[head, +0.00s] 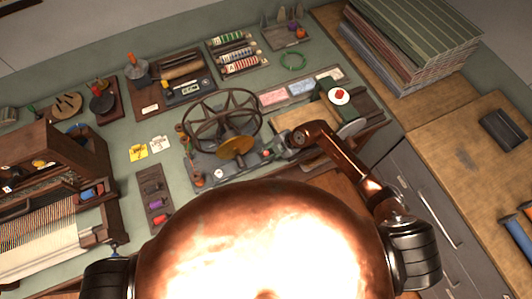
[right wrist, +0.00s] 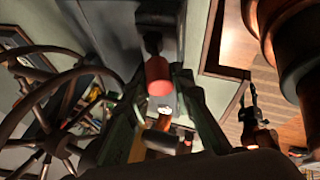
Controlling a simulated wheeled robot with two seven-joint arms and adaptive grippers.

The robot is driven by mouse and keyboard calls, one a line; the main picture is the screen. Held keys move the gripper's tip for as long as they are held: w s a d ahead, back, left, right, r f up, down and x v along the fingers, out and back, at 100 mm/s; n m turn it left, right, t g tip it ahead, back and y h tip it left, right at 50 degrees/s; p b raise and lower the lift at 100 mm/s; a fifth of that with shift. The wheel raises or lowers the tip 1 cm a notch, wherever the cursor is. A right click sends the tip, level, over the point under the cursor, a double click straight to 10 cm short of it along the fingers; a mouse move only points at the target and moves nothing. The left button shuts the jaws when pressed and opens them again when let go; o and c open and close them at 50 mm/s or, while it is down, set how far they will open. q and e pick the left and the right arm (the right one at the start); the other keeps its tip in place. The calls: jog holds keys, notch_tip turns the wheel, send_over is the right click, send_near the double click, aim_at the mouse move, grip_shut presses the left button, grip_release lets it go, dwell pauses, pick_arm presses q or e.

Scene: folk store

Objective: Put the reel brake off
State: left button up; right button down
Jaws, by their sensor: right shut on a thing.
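The reel (head: 222,120) is a large dark spoked wheel on a grey base in the head view, with a brass disc at its front. Part of the wheel fills the left of the right wrist view (right wrist: 45,110). My right gripper (head: 278,149) is at the right end of the reel's base. In the right wrist view its fingers (right wrist: 161,88) are closed around a red handle (right wrist: 158,72) on a dark stem, which appears to be the brake lever. The fingers and arm hide much of the lever in the head view. My left gripper is not in view.
A round white dial with a red centre (head: 339,96) stands right of the reel. Yellow and white tags (head: 138,152) lie to its left, near a small tool tray (head: 157,198). A wooden loom (head: 60,165) stands at far left. The bench's front edge is close to my arm.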

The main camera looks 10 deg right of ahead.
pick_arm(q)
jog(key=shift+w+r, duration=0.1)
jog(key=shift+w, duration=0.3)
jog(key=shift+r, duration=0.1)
pick_arm(e)
jog(key=shift+w+a+r+g+h+p, duration=0.1)
jog(key=shift+w+r+g+h+p, duration=0.2)
jog(key=shift+w+g+p, duration=0.35)
jog(key=shift+w+a+m+g+p, duration=0.15)
jog(key=shift+w+m+g+p, duration=0.2)
jog(key=shift+g, duration=0.3)
jog(key=shift+w+g+h, duration=0.25)
jog(key=shift+g+h, duration=0.05)
jog(key=shift+h, duration=0.1)
jog(key=shift+w+a+m+g+b, duration=0.25)
jog(key=shift+w+g+b, duration=0.1)
jog(key=shift+g+b, duration=0.3)
pick_arm(q)
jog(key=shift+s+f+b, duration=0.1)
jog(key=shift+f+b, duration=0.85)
jog(key=shift+b, duration=0.2)
pick_arm(e)
jog(key=shift+w+a+f+m+g+h, duration=0.1)
jog(key=shift+w+m+g+h, duration=0.3)
jog(key=shift+g, duration=0.55)
jog(key=shift+w, duration=0.1)
